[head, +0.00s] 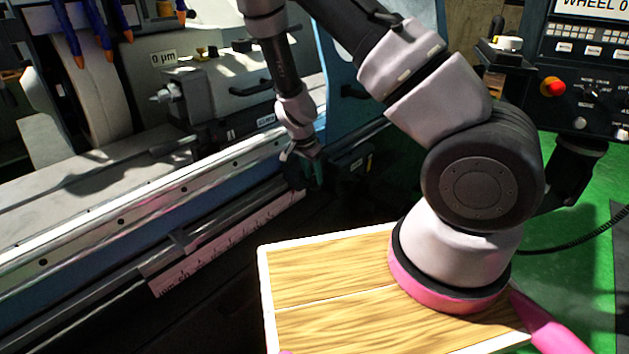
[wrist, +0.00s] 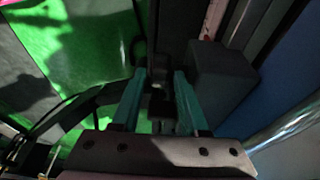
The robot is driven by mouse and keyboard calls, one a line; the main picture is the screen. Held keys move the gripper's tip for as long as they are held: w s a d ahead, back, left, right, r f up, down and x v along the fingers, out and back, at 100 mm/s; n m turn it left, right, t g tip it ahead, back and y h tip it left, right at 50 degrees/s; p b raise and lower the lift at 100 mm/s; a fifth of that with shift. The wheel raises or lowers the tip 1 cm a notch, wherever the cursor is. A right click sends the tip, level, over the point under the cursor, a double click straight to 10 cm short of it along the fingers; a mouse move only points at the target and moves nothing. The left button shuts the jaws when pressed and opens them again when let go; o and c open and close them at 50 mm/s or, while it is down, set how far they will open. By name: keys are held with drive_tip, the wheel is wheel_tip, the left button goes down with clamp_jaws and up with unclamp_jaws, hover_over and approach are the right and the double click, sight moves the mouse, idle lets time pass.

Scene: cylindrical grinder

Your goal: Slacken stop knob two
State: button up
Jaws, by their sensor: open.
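My gripper (head: 309,174) is at the front rail of the grinder, near the picture's middle in the head view. In the wrist view its two teal fingers (wrist: 160,76) are apart. A small dark knob-like part (wrist: 158,104) shows in the gap between them. I cannot tell whether the fingers touch it, nor whether it is stop knob two, as no label is readable. A dark block (wrist: 222,78) stands close to the right finger. In the head view, dark blocks (head: 348,163) sit on the rail just right of my gripper, and the knob is not distinguishable.
A white millimetre scale (head: 225,240) runs along the rail to the left. The grinder's table (head: 60,195) lies behind it. A control panel with a red button (head: 553,87) stands at right. The floor is green (head: 580,245). A cable shows in the wrist view (wrist: 62,108).

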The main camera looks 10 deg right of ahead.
drive_tip(key=v, duration=0.7)
drive_tip(key=shift+r, duration=0.35)
drive_tip(key=shift+a, duration=0.1)
drive_tip(key=s+d+r+n+t+y, duration=0.1)
drive_tip(key=s+r+y, duration=0.2)
drive_tip(key=r, duration=0.8)
drive_tip(key=s+d+r+n+y, duration=0.2)
drive_tip(key=s+r+y, duration=0.1)
drive_tip(key=r, duration=0.9)
drive_tip(key=s+d+r+n+t, duration=0.1)
drive_tip(key=s+d+r+t, duration=0.1)
drive_tip(key=s+r, duration=0.4)
drive_tip(key=s+d+r+n+t+h, duration=0.1)
drive_tip(key=s+d+r+n+t, duration=0.1)
drive_tip(key=s+r, duration=0.5)
drive_tip(key=shift+s+d+r+n+h, duration=0.25)
drive_tip(key=shift+s+d+n+h, duration=0.05)
drive_tip(key=shift+s+d, duration=0.45)
